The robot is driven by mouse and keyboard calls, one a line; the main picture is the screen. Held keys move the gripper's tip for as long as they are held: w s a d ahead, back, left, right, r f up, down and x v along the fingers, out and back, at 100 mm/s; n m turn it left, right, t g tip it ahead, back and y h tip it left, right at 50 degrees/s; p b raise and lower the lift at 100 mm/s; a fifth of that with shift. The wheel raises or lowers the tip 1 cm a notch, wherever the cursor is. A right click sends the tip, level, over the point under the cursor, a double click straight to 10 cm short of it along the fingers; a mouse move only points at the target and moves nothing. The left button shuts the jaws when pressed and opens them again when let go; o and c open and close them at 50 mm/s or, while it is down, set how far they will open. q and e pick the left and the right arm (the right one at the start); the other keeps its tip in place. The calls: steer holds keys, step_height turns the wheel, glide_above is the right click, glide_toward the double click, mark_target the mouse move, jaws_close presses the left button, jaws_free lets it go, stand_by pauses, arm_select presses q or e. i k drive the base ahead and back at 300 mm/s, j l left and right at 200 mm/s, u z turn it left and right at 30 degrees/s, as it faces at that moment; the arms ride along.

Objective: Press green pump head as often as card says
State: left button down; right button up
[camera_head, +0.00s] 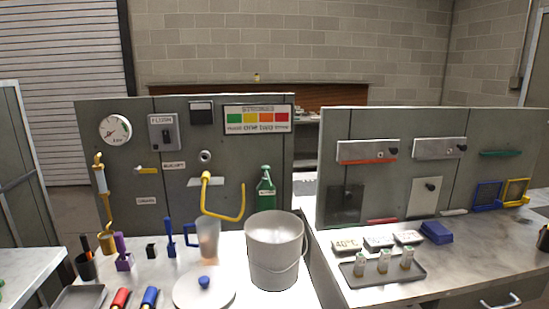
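A green pump bottle (265,192) stands upright at the back of the middle counter, against the grey panel. Its green pump head (265,169) is on top, with nothing touching it. A card (258,119) on the panel above seems to be headed "STROKES". It has a row of green, yellow and red patches, with small words below them. "ONE TWO" seems readable in the middle; the smaller words at the sides are too small to read. Neither of my grippers is in view.
A grey bucket (274,250) stands in front of the bottle. A yellow spout (222,200) and a clear blue-handled jug (207,240) are to its left. A white lid (204,287) lies in front. A tray with several small bottles (383,270) is on the right counter.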

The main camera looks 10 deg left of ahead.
mark_target(265, 169)
steer(key=i+l, duration=0.15)
steer(key=l, duration=0.15)
steer(key=i+l+u, duration=0.1)
steer(key=l, duration=0.2)
steer(key=i+l, duration=0.2)
steer(key=l, duration=0.15)
steer(key=i+l, duration=0.15)
steer(key=l, duration=0.15)
steer(key=i+l+u, duration=0.1)
steer(key=l, duration=0.2)
steer(key=i, duration=0.05)
